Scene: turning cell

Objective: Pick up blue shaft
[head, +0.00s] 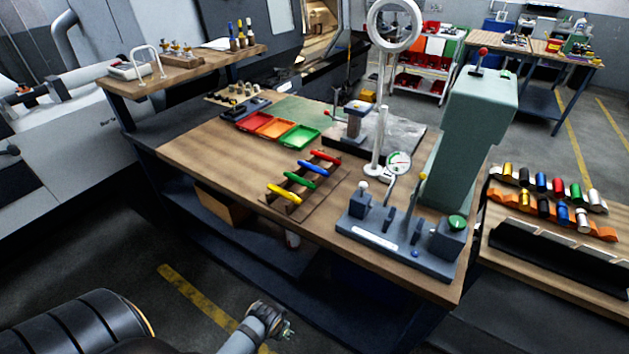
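A blue shaft (299,179) lies in a dark-railed rack (320,201) on the wooden bench. It lies between a red shaft (325,157) behind it and a green shaft (300,178) in front, with a yellow shaft (283,194) nearest the front. My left gripper (286,331) is low at the bottom of the head view, in front of the bench and well apart from the rack. It is small and seen at an angle, so its opening cannot be judged. My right gripper is not in view.
A grey gauge fixture (385,240) stands right of the rack, beside a tall green press (470,130). Red, orange and green trays (300,136) sit behind the rack. Another rack of coloured cylinders (550,210) is at far right. The bench left of the rack is clear.

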